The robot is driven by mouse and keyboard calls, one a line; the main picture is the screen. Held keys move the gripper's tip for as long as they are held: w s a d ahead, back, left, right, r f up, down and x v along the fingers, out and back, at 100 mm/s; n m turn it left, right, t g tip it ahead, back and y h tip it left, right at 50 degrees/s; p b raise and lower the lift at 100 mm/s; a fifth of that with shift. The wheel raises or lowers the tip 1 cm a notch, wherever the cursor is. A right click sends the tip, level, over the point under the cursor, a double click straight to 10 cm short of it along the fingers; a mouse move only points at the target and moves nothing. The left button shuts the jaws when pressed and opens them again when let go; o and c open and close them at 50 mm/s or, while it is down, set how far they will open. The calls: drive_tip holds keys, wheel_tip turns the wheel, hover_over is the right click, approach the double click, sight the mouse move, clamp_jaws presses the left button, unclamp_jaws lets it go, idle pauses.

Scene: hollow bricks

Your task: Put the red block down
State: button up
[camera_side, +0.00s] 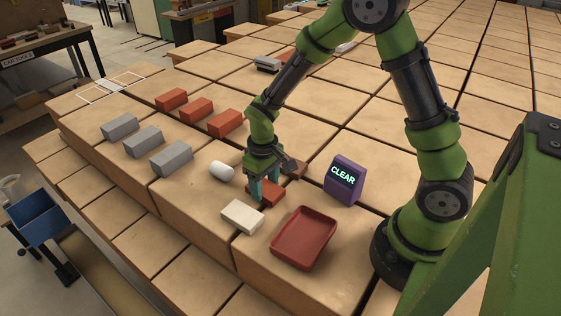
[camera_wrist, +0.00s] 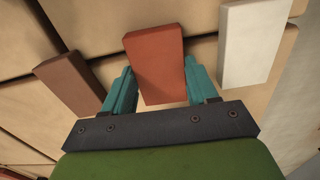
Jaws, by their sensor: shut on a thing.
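A red block (camera_side: 268,193) is between the teal fingers of my gripper (camera_side: 262,188), low over the wooden surface in the side view. I cannot tell whether its underside touches the wood. The wrist view shows the same red block (camera_wrist: 155,55) between the two fingertips (camera_wrist: 160,72), its far end extending past them. My gripper is shut on it. Part of the block is hidden behind the fingers in the side view.
A white block (camera_side: 242,216) lies close in front, a darker brown-red block (camera_side: 296,168) behind. A red tray (camera_side: 304,237), a purple display reading CLEAR (camera_side: 345,180) and a white cylinder (camera_side: 222,171) stand near. Grey blocks (camera_side: 143,141) and red blocks (camera_side: 197,109) lie in rows farther left.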

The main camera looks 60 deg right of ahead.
wheel_tip(320, 180, up, 11)
drive_tip(key=n, duration=1.9)
approach(304, 238)
drive_tip(key=shift+f, duration=3.1)
drive_tip(key=o, duration=0.9)
drive_tip(key=shift+f, duration=0.15)
